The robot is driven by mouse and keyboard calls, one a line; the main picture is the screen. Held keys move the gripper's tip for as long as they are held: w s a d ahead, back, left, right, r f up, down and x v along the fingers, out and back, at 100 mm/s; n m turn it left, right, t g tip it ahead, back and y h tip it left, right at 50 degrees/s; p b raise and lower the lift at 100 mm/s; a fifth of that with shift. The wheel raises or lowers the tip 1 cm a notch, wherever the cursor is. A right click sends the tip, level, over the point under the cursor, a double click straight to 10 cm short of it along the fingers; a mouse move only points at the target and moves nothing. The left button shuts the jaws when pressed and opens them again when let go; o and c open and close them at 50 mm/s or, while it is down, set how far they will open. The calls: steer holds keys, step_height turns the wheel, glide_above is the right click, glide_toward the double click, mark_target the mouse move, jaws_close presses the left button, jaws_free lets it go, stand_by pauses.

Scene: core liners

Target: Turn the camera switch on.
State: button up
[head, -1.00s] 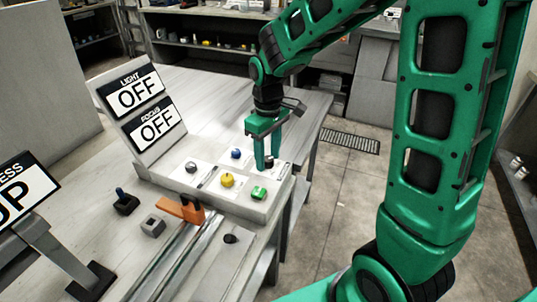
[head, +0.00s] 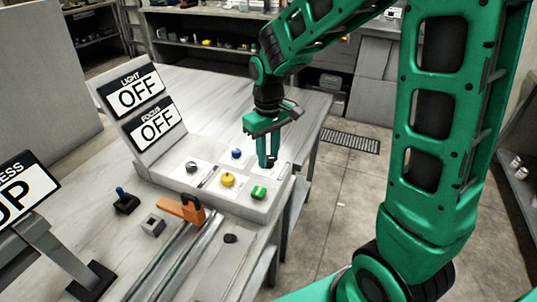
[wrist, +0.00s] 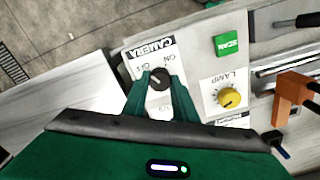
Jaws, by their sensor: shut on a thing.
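The camera switch is a small black rotary knob (wrist: 158,78) on a white plate labelled CAMERA, with ON and OFF marks beside it, upside down in the wrist view. My gripper (wrist: 160,80) points down with one finger on each side of the knob and is shut on it. Which mark the knob points to is too small to tell surely. In the head view my gripper (head: 266,160) stands at the far right corner of the control panel (head: 215,200), and its fingers mostly hide the knob.
A green SCAN button (wrist: 227,45) and a yellow LAMP knob (wrist: 229,98) sit close by on the panel. A grey knob (head: 191,167) and a blue knob (head: 236,154) are farther left. LIGHT and FOCUS signs (head: 140,105) read OFF. An orange handle (head: 180,210) stands in front.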

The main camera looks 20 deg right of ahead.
steer(key=m, duration=0.4)
steer(key=shift+w+d+m, duration=0.1)
steer(key=shift+d+m, duration=0.05)
steer(key=shift+m, duration=0.25)
steer(key=m, duration=0.3)
steer(key=shift+m, duration=0.3)
steer(key=m, duration=0.3)
steer(key=shift+m, duration=2.1)
steer(key=o, duration=1)
steer(key=shift+o, duration=0.2)
steer(key=shift+r, duration=0.1)
